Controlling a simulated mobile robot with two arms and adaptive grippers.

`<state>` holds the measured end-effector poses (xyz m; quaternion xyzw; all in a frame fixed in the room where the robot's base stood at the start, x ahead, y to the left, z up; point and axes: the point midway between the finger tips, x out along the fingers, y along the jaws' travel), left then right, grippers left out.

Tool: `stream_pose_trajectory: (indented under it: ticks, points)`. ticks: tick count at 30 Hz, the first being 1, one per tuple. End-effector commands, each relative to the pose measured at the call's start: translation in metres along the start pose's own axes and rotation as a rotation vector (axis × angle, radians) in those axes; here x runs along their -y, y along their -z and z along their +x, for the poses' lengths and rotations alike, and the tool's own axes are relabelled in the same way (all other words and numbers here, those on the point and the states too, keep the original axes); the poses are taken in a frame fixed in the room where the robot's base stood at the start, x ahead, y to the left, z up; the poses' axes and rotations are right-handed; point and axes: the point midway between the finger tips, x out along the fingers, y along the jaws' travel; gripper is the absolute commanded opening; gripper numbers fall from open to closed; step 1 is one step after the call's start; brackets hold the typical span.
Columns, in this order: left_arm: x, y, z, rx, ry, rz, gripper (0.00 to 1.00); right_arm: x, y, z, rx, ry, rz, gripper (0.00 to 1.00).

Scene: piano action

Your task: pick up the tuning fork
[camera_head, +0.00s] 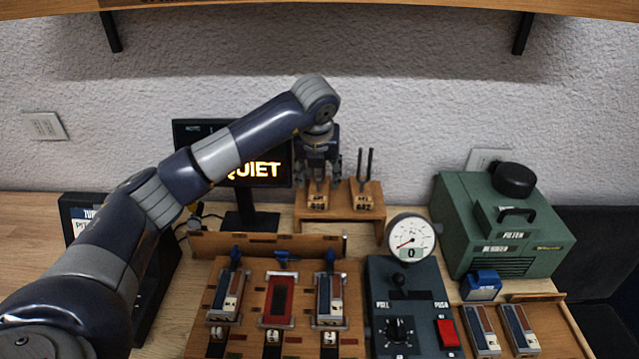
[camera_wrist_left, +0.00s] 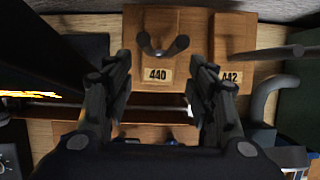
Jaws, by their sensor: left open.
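Two tuning forks stand upright on a wooden stand (camera_head: 340,222) at the back of the table. The fork on the block labelled 442 (camera_head: 365,165) is clear in the head view; in the left wrist view this fork (camera_wrist_left: 275,52) is at the right. The fork on the block labelled 440 (camera_wrist_left: 162,46) is seen from above in the left wrist view, just ahead of the fingertips and between their lines. My left gripper (camera_head: 319,175) is open and empty, over the 440 block; its fingers (camera_wrist_left: 160,75) mostly hide that fork in the head view. My right gripper is not in view.
A monitor (camera_head: 245,200) reading QUIET stands left of the fork stand, behind my left arm. A dial gauge (camera_head: 411,238) and a green machine (camera_head: 500,235) are to the right. A wooden key rack (camera_head: 255,320) and a control box (camera_head: 385,275) lie in front.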

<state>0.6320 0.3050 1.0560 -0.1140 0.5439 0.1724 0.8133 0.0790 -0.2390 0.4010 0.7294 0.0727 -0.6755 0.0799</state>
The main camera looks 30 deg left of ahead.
Motion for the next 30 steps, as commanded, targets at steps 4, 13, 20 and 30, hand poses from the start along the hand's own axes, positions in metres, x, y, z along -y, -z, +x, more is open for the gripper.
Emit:
stream_pose_trajectory:
  ticks: [4,13,20,30]
  points:
    - [0.0,-0.001,0.016,0.0,0.001,0.0,0.52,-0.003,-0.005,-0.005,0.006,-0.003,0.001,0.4]
    - [-0.001,0.0,0.048,-0.004,-0.001,0.0,0.52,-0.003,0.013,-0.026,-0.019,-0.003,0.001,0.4]
    - [-0.001,0.0,0.071,0.0,0.002,0.001,0.52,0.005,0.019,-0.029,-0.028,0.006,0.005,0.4]
    - [-0.001,0.0,0.072,0.001,0.002,0.001,0.2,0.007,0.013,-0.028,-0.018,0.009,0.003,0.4]
